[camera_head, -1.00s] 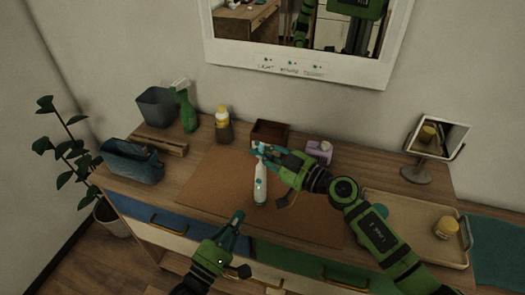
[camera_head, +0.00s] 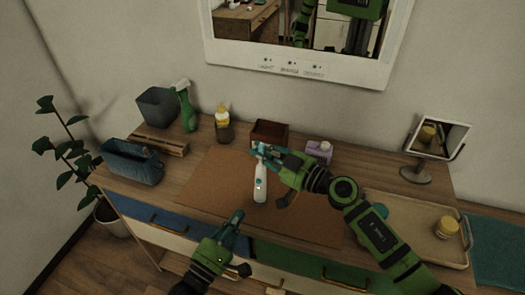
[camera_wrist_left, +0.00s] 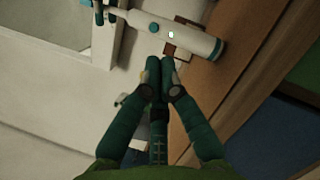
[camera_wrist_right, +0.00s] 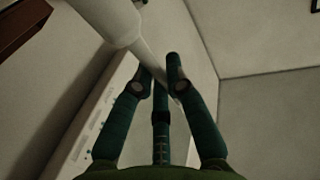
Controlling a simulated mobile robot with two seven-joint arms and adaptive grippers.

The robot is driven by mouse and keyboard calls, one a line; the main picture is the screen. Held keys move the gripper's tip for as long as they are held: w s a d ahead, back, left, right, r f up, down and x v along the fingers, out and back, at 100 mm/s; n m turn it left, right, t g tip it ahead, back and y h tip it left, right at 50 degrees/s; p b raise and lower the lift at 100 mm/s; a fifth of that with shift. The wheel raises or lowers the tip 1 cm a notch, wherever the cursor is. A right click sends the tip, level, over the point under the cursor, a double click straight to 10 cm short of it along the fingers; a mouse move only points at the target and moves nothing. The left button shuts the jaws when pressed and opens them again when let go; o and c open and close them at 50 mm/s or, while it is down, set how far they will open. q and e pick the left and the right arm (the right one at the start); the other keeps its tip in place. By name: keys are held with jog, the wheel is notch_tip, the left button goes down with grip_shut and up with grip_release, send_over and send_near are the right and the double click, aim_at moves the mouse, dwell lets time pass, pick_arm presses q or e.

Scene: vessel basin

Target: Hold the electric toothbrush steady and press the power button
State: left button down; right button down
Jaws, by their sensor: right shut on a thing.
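The electric toothbrush (camera_head: 260,190) is white with a teal patch and hangs over the brown mat in the head view. My right gripper (camera_head: 259,150) is shut on its thin neck, at its upper end. The right wrist view shows the white handle (camera_wrist_right: 105,15) beyond the fingers (camera_wrist_right: 160,70). My left gripper (camera_head: 238,214) is below and left of the toothbrush, apart from it in the head view. In the left wrist view its fingers (camera_wrist_left: 160,64) are together and empty, pointing toward the handle (camera_wrist_left: 195,42). A teal button and a small bright spot show on the handle there.
The brown mat (camera_head: 205,190) covers the middle of the counter. Behind it stand a soap bottle (camera_head: 223,125), a dark wooden box (camera_head: 268,134) and a purple bottle (camera_head: 320,152). A tray (camera_head: 420,215) and a small mirror (camera_head: 438,138) are at the right.

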aim_at(259, 182)
pick_arm(q)
jog(key=w, duration=0.1)
jog(key=w+m+g, duration=0.1)
jog(key=w+r+m+g, duration=0.1)
jog(key=shift+a, duration=0.3)
jog(key=s+d+r+m+g, duration=0.1)
jog(key=s+r+m+g, duration=0.3)
jog(key=m+g, duration=0.55)
jog(key=w+d+f, duration=0.1)
jog(key=w+d, duration=0.2)
jog(key=w, duration=0.4)
jog(key=shift+d+t+y, duration=0.15)
jog(key=shift+t+y, duration=0.25)
jog(key=shift+t, duration=0.05)
jog(key=shift+m, duration=0.25)
dwell(0.4)
jog(key=shift+w+d+f, duration=0.1)
jog(key=shift+w, duration=0.3)
